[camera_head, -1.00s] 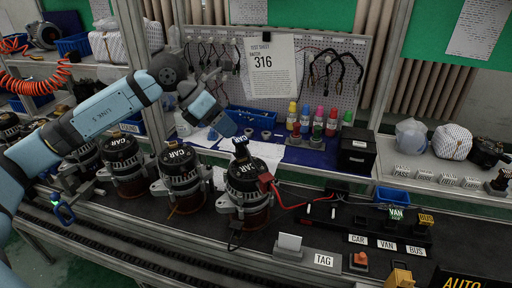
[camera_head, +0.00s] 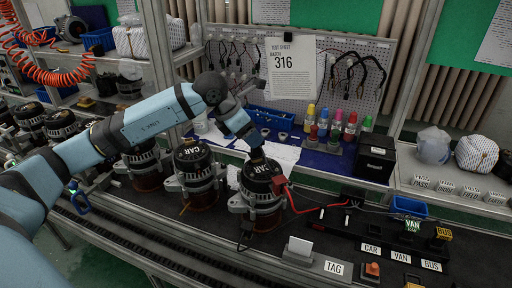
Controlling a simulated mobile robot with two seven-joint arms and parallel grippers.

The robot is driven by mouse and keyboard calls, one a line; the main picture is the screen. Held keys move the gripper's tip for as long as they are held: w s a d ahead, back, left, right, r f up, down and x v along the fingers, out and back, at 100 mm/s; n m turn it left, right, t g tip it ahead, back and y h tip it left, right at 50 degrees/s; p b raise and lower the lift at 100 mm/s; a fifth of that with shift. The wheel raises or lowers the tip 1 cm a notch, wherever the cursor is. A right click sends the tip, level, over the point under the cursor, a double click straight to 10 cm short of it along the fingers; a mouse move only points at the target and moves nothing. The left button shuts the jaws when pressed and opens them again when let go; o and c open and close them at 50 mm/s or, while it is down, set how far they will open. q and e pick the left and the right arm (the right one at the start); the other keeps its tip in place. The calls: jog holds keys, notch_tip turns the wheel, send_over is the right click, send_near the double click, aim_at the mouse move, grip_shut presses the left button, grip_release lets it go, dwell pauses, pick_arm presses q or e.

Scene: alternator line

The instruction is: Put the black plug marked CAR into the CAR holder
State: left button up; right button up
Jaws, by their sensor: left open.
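My left gripper (camera_head: 257,155) is open and points down at the top of the front alternator (camera_head: 262,192), whose lid reads CAR. The black plug marked CAR is hidden in this view, behind my gripper and wrist. The holder strip (camera_head: 343,228) lies on the right of the bench. Its labels read CAR (camera_head: 371,248), VAN and BUS. A green VAN plug (camera_head: 411,226) and a yellow BUS plug (camera_head: 444,233) stand at the strip's right part. No plug shows behind the CAR label. My right gripper is out of view.
A red clip (camera_head: 279,184) with a red cable sits on the alternator's right side. More CAR alternators (camera_head: 193,160) stand to the left. Colored bottles (camera_head: 336,122), a black box (camera_head: 376,158) and a blue tray (camera_head: 409,206) stand behind. A TAG block (camera_head: 299,250) is in front.

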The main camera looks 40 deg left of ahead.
pick_arm(q)
jog(key=x, duration=0.4)
jog(key=shift+s, duration=0.1)
jog(key=c, duration=1)
jog(key=shift+r, duration=0.1)
notch_tip(320, 180, up, 23)
jog(key=p, duration=0.3)
jog(key=shift+r, duration=0.25)
